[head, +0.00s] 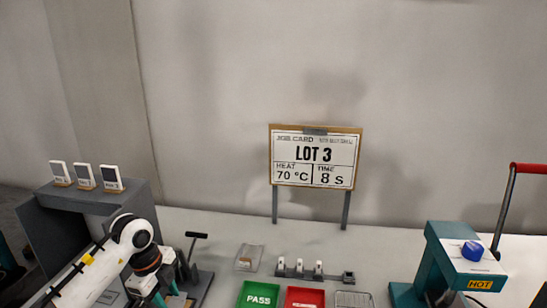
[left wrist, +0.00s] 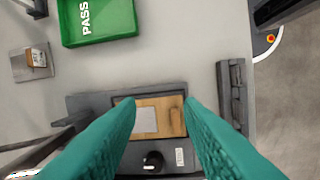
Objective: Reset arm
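My left arm comes in from the left in the head view, with the teal-fingered left gripper (head: 150,298) low at the bottom edge. In the left wrist view the two teal fingers of this gripper (left wrist: 160,104) stand wide apart with nothing between their tips. Beyond them is a dark grey fixture (left wrist: 85,104) bearing a wooden plate (left wrist: 170,118) with a pale rectangle on it. A black knob (left wrist: 153,160) shows below the plate. My right gripper is in neither view.
A grey shelf (head: 88,202) with several white cards stands at left. A green PASS tray (head: 243,302), a red tray (head: 304,304), and a wire rack (head: 354,299) line the front. A LOT 3 job card (head: 315,158) stands behind. A teal HOT press (head: 440,250) with red-handled lever is at right.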

